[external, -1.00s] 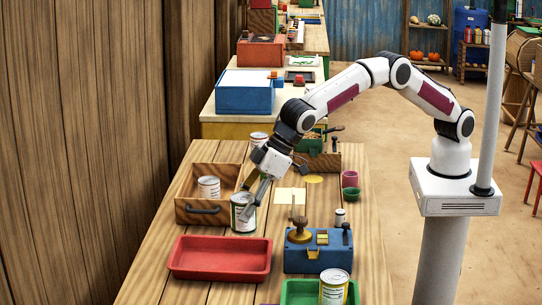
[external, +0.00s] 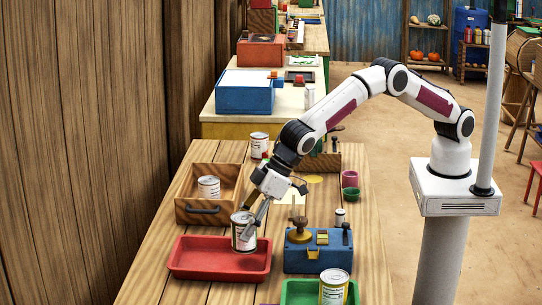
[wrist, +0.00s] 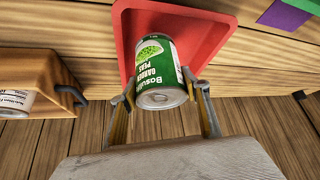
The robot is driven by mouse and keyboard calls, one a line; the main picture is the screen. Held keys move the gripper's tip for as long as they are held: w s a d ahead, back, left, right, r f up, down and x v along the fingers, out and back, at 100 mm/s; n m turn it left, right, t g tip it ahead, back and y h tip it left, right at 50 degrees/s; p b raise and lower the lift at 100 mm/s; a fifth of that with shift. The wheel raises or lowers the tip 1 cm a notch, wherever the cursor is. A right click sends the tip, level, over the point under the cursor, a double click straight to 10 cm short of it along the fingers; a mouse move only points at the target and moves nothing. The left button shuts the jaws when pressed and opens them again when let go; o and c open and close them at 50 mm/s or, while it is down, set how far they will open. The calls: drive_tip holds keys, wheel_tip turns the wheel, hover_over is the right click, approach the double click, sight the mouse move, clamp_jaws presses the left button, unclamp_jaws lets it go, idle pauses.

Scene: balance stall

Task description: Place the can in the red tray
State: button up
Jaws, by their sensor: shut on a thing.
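My gripper (external: 254,222) is shut on a can (external: 239,239) with a white and green label. The wrist view also shows this can (wrist: 158,82), labelled as garden peas, between the two fingers (wrist: 160,100). The red tray (external: 190,273) lies on the wooden table at the front left. The can is at the tray's far right part, overlapping it in both views. I cannot tell whether its base touches the tray floor. No other thing shows in the tray.
A wooden box (external: 222,177) holding another can (external: 208,187) stands behind the tray. A blue balance (external: 318,262) is close on the right. Another can (external: 259,146) stands farther back.

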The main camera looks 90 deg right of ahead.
drive_tip(key=shift+f, duration=1.75)
drive_tip(key=shift+f, duration=0.15)
drive_tip(key=o, duration=1.4)
drive_tip(key=shift+o, duration=0.2)
drive_tip(key=shift+s+r, duration=0.15)
drive_tip(key=shift+r, duration=0.2)
drive_tip(key=v, duration=1.1)
drive_tip(key=shift+r, duration=0.2)
drive_tip(key=shift+s+d, duration=0.1)
